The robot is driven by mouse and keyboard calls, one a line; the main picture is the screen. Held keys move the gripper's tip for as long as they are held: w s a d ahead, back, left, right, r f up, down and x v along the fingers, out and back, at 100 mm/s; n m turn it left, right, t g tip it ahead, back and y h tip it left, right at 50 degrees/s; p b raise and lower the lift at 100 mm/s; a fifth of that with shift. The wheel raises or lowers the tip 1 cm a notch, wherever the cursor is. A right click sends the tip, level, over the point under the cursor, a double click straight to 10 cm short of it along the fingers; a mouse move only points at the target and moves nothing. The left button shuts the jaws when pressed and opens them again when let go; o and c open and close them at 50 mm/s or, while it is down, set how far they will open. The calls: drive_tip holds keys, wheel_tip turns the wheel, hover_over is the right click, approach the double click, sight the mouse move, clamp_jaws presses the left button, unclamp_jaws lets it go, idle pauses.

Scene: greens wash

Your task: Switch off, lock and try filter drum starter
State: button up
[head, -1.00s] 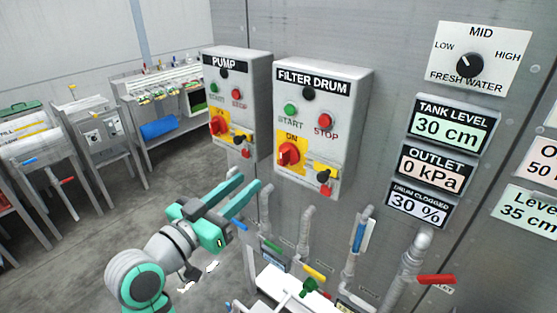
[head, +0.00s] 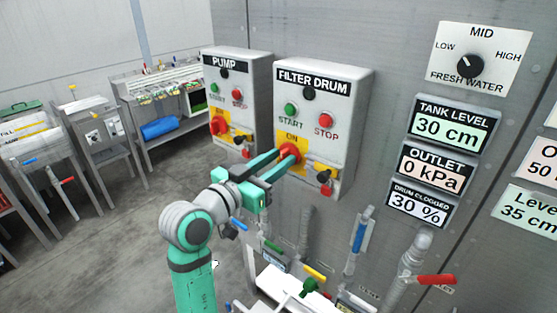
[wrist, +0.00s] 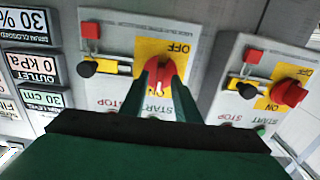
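The filter drum starter (head: 345,105) is a grey wall box with a green start button (head: 291,110), a red stop button (head: 326,120) and a red rotary handle (head: 290,152) on a yellow ON/OFF plate. A yellow hasp with a black knob (head: 323,175) and a small red block (head: 325,190) sits right of the handle. My gripper (head: 280,160) is at the handle. In the wrist view, its fingers (wrist: 164,75) lie on either side of the red handle (wrist: 161,72), seemingly open; contact is unclear. The red block (wrist: 89,30) also shows there.
The similar pump starter (head: 258,90) is close on the left. Panels on the right read tank level 30 cm (head: 450,127), outlet 0 kPa and drum clogged 30 %. Pipes and valves with a red lever (head: 436,280) stand below. Benches (head: 160,100) are at the back left.

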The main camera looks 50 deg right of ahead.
drive_tip(key=shift+d, duration=0.25)
clamp_jaws()
drive_tip(key=shift+n, duration=0.3)
drive_tip(key=n, duration=1.7)
drive_tip(key=shift+w+f, duration=0.2)
drive_tip(key=shift+f, duration=0.1)
drive_tip(key=shift+n, duration=0.3)
